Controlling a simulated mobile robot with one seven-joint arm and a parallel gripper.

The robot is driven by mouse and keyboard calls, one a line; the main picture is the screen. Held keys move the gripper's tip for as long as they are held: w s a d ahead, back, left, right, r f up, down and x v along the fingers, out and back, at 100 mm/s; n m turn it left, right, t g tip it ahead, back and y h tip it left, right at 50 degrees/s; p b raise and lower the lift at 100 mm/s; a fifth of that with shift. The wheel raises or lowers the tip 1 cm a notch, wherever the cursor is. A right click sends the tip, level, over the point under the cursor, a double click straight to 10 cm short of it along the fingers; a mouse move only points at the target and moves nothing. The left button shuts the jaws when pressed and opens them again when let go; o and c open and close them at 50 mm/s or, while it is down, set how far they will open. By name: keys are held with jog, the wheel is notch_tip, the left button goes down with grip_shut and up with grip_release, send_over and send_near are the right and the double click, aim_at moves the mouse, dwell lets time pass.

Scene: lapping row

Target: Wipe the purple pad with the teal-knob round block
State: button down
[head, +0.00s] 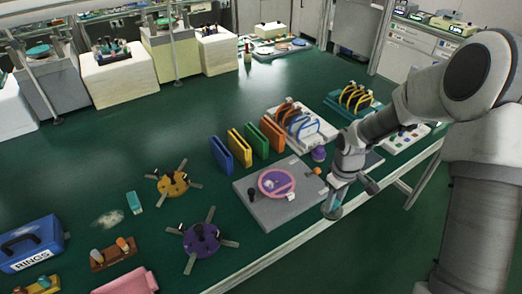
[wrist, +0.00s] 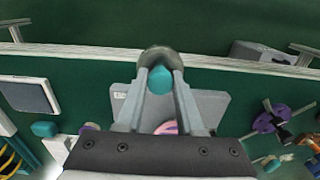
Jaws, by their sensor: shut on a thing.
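My gripper (head: 337,196) is shut on the teal knob (wrist: 160,80) of a round grey block (wrist: 160,56). The block also shows below my gripper in the head view (head: 333,212). It is near the bench's front edge, right of the grey plate (head: 254,207), apart from the pink ring. The ring (head: 264,193) lies on the plate, with a purple round surface (head: 274,183) inside it; I take this as the purple pad. In the wrist view my fingers hide most of the ring (wrist: 168,127).
A black knob stands on the plate's left, and a small orange piece (head: 317,171) at its right edge. A purple round piece (head: 318,153) stands behind. Blue, yellow, green and orange upright slabs (head: 246,142) line the back. A purple armed disc (head: 202,240) lies left.

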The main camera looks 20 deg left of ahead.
jog(key=w+a+r+n+p, duration=0.25)
jog(key=a+n+p, duration=0.25)
jog(key=a+n, duration=0.55)
jog(key=w+a+r+n+p, duration=0.2)
jog(key=a+r+n+p, duration=0.3)
jog(key=a+n, duration=0.6)
jog(key=shift+m, duration=0.55)
jog(key=shift+a+f+b, duration=0.2)
jog(key=shift+f+b, duration=0.2)
jog(key=shift+f, duration=0.8)
jog(key=shift+a+f+b, duration=0.15)
jog(key=shift+f+b, duration=0.2)
jog(key=shift+f, duration=0.9)
jog(key=shift+a+f+b, duration=0.2)
jog(key=shift+f+b, duration=0.2)
jog(key=shift+f, duration=0.8)
jog(key=shift+f+b, duration=0.9)
jog(key=shift+f, duration=0.15)
jog(key=shift+w+d+r+b, duration=0.15)
jog(key=shift+w+d+b, duration=0.4)
jog(key=shift+w+d, duration=1.75)
jog(key=shift+a+b, duration=0.2)
jog(key=shift+b, duration=0.1)
jog(key=shift+s+a+b, duration=0.35)
jog(key=shift+s+a, duration=1.7)
jog(key=shift+s, duration=0.25)
